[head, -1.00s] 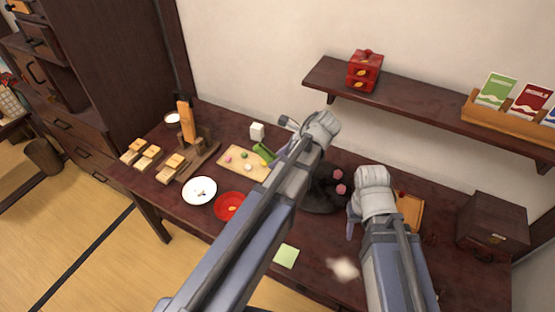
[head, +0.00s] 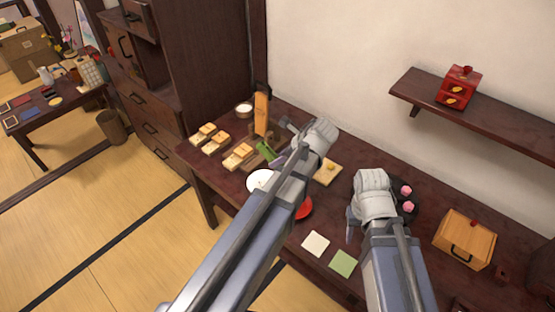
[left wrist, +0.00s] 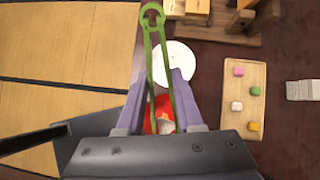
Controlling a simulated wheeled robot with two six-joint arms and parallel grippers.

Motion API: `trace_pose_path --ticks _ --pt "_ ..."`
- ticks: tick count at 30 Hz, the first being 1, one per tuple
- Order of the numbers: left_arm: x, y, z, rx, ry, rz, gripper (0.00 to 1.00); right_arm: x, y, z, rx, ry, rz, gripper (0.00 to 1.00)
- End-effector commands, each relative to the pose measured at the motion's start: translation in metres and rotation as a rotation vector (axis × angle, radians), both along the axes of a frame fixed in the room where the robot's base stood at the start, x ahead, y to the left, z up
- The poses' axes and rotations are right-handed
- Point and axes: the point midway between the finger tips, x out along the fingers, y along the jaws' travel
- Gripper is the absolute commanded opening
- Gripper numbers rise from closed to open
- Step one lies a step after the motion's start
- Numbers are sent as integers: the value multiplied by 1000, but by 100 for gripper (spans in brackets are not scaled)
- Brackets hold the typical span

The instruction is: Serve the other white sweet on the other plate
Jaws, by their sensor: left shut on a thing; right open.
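My left gripper (head: 284,157) is shut on green tongs (head: 265,151); in the left wrist view the tongs (left wrist: 152,28) run between its fingers, loop end outward. Below them are a white plate (left wrist: 185,62) and a red plate (left wrist: 163,104). A pale patch shows on the red plate between the tong arms; I cannot tell what it is. The wooden board (left wrist: 251,74) bears a pale white sweet (left wrist: 237,106) with pink, green and yellow ones. In the head view my arm partly hides the white plate (head: 256,182), red plate (head: 305,209) and board (head: 334,177). My right gripper (head: 353,222) is open and empty.
Sandwich blocks on small boards (head: 216,141) and a wooden stand (head: 262,115) are at the table's left. Pale and green paper squares (head: 342,263) lie near the front edge. A dark plate with pink sweets (head: 407,207) and a wooden box (head: 465,239) are at right.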

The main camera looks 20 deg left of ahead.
Motion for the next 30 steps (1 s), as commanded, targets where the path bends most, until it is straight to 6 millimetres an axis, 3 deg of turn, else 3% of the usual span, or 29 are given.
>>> trace_pose_path --ticks 13,30 --pt "0 0 -13 0 -1 1 0 0 0 -13 0 0 0 50" --pt "0 0 -74 0 0 1 0 0 0 -74 0 0 0 50"
